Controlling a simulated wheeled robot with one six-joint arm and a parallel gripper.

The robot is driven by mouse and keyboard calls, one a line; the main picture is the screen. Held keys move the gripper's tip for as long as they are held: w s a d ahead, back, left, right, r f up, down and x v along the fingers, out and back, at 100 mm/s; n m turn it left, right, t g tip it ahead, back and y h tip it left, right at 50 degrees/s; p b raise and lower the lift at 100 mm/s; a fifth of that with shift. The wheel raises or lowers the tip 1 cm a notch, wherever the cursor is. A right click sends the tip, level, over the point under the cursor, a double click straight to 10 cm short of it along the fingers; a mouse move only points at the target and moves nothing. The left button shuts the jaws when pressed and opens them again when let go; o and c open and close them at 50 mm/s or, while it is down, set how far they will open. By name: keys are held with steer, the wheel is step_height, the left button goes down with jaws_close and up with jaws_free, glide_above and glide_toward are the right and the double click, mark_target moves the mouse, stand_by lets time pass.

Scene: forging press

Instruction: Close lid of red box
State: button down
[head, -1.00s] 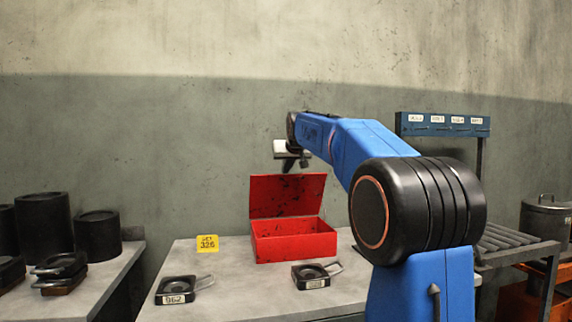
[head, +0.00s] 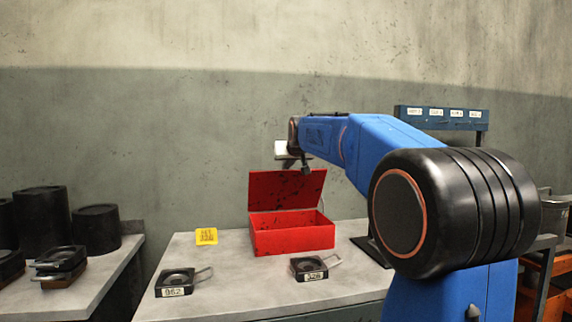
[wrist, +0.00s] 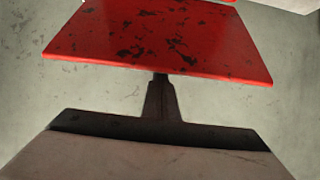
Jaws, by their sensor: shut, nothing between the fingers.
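The red box (head: 292,238) sits on the grey table with its open front part facing me. Its lid (head: 280,192) stands up at the back, raised and tilted. My gripper (head: 305,169) is at the lid's top edge, right of its middle, pointing down. In the wrist view the lid (wrist: 160,38) fills the upper part, a speckled red panel. The shut, empty fingers (wrist: 161,78) end at its near edge there. I cannot tell whether they touch it.
Two black dies with handles, one at front left (head: 176,282) and one in front of the box (head: 311,267), lie on the table (head: 230,295). A yellow tag (head: 206,236) stands left of the box. Black cylinders (head: 96,228) stand on the left bench.

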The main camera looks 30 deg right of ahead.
steer(key=shift+t+h, duration=0.3)
steer(key=shift+t, duration=0.4)
steer(key=s+f, duration=0.1)
steer(key=s, duration=0.1)
steer(key=s+a+f, duration=0.1)
steer(key=s, duration=0.1)
steer(key=s+a+f, duration=0.1)
steer(key=s+f, duration=0.1)
steer(key=shift+s, duration=0.35)
steer(key=shift+s+a+f+t+h, duration=0.1)
steer(key=shift+s+a+f+t, duration=0.25)
steer(key=shift+s+f, duration=1.1)
steer(key=shift+s+a+f+t+h, duration=0.15)
steer(key=shift+s+f+t, duration=0.4)
steer(key=shift+f, duration=1.7)
steer(key=shift+s+a+f+t+h, duration=0.1)
steer(key=shift+s+a+f+t, duration=0.3)
steer(key=shift+s+f, duration=1)
steer(key=shift+w+d+f, duration=0.1)
steer(key=shift+w+f, duration=0.35)
glide_toward(293, 182)
step_height(293, 182, down, 4)
steer(key=s+a, duration=0.2)
steer(key=s+a+f, duration=0.2)
steer(key=s+f, duration=0.2)
steer(key=s, duration=0.4)
steer(key=shift+a+f+t, duration=0.25)
steer(key=shift+a+t, duration=0.05)
